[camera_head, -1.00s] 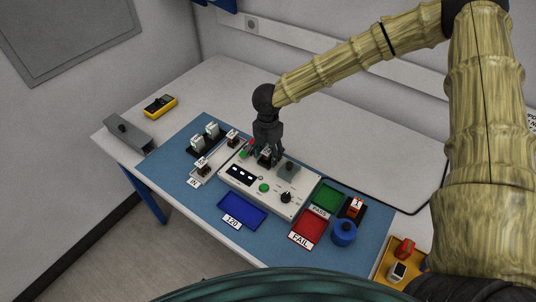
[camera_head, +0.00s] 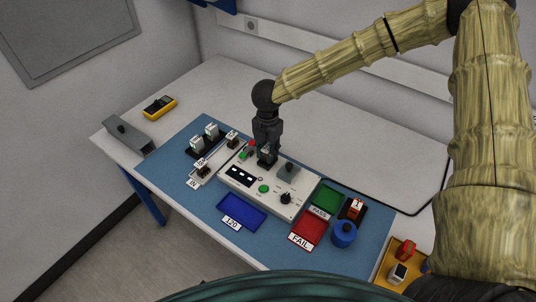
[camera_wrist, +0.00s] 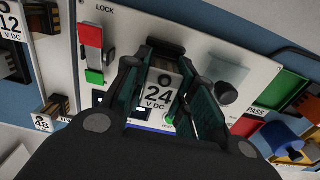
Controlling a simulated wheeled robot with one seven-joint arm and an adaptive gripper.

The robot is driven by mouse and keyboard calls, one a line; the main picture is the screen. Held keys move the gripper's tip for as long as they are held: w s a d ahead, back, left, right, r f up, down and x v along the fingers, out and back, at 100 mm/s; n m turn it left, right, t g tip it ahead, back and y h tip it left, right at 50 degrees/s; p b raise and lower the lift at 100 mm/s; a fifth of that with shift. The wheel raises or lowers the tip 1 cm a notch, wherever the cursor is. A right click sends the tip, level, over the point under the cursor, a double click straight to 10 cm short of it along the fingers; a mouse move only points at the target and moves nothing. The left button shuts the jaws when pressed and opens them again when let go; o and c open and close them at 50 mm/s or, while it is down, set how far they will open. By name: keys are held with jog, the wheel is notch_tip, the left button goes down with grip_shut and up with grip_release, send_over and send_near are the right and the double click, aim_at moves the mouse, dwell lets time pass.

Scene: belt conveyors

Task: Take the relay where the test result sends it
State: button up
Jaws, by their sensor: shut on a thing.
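My gripper (camera_head: 267,155) points down at the back of the pale test unit (camera_head: 257,202). It is shut on a relay labelled 24 V DC (camera_wrist: 160,93), whose label faces the wrist camera between the fingers. The relay is at or just above the unit's socket; the fingers hide how it is seated. A red and green lock part (camera_wrist: 91,36) is beside it. The unit has a dark display (camera_head: 239,176), too small to read, a green button (camera_head: 264,188) and a black knob (camera_head: 286,198). A green PASS tray (camera_head: 326,196) and a red FAIL tray (camera_head: 311,226) stand to the right.
A blue tray marked 120 (camera_head: 241,209) lies in front. An IN tray (camera_head: 196,180) and a rack of relays (camera_head: 205,140) are at left. A blue round object (camera_head: 343,234) and a red-orange relay (camera_head: 355,208) stand at right.

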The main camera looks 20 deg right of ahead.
jog(key=shift+r+b, duration=0.4)
jog(key=shift+r, duration=0.45)
jog(key=s+a+b, duration=0.1)
jog(key=s, duration=0.4)
jog(key=s+a+r+b, duration=0.1)
jog(key=s+a+b, duration=0.1)
jog(key=s, duration=0.3)
jog(key=s+a+r+b, duration=0.1)
jog(key=s, duration=0.4)
jog(key=shift+s+a, duration=0.2)
jog(key=shift+r, duration=0.1)
notch_tip(320, 180, up, 5)
jog(key=p, duration=0.4)
